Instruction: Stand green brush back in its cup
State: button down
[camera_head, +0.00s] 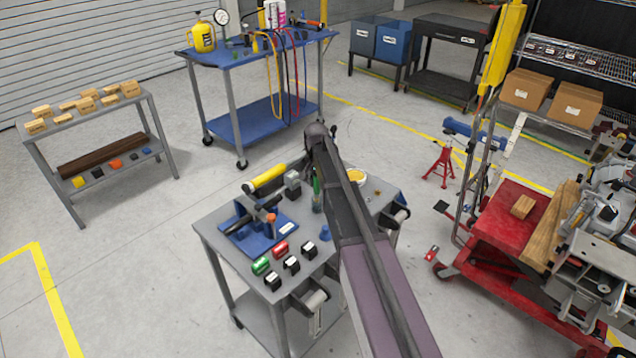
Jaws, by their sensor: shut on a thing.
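The green brush (316,185) shows as a thin upright green shape near the middle of the grey bench, just left of my dark arm. My gripper (314,167) is at its upper end, shut on it and largely hidden by my arm. A small greenish, glassy shape (317,204) shows at the brush's lower end. It may be the cup, but I cannot tell whether the brush stands inside it or above it.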

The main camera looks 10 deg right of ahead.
jog(key=shift+f+b, duration=0.3)
jog(key=shift+f, duration=0.1)
jog(key=shift+c, duration=1.6)
grip_release()
jog(key=shift+r, duration=0.1)
jog(key=shift+r+p, duration=4.95)
jog(key=shift+p, duration=0.1)
jog(key=shift+s, duration=0.1)
jog(key=s+n, duration=0.6)
jog(key=s, duration=2.2)
jog(key=shift+s+d+n, duration=0.3)
jog(key=shift+s+d, duration=0.05)
jog(key=shift+s, duration=0.05)
